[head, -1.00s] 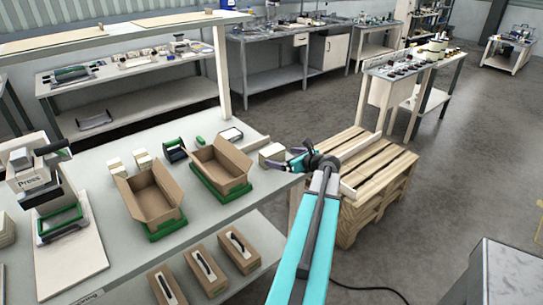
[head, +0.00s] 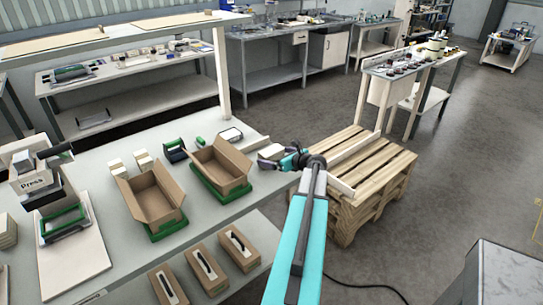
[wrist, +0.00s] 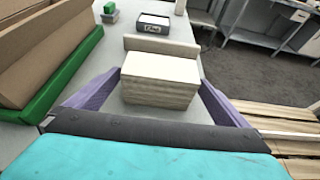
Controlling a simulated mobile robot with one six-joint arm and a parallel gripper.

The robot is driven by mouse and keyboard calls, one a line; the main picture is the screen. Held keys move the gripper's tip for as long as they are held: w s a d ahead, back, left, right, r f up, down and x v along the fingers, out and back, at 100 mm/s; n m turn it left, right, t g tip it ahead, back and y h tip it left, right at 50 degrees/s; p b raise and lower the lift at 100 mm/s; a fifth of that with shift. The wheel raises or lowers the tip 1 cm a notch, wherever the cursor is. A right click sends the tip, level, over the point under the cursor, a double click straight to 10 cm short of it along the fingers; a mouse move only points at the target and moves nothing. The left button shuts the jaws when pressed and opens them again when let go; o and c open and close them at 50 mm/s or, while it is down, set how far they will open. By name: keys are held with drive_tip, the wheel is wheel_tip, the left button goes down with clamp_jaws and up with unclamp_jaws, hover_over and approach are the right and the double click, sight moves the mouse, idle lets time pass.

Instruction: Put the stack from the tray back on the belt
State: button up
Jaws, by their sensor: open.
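A stack of pale flat sheets (wrist: 160,80) stands at the right end of the grey bench; it also shows in the head view (head: 270,151). My gripper (head: 280,160) is at this stack, low over the bench end. In the wrist view its two purple fingers (wrist: 158,88) are spread, one on each side of the stack, with a gap visible at the left. The stack is upright and rests on the surface below. A pale upright strip (wrist: 160,46) stands just behind it. I cannot make out a separate tray or the belt.
Two open cardboard boxes (head: 153,194) (head: 222,165) sit in green holders on the bench, left of my gripper. A black-and-white device (wrist: 153,22) lies behind the stack. A wooden pallet pile (head: 365,180) stands close on the right. Open floor lies beyond it.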

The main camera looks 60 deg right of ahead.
drive_tip(key=shift+p+x, duration=0.3)
drive_tip(key=shift+x, duration=1.05)
drive_tip(key=c, duration=1.1)
drive_tip(key=shift+r, duration=0.1)
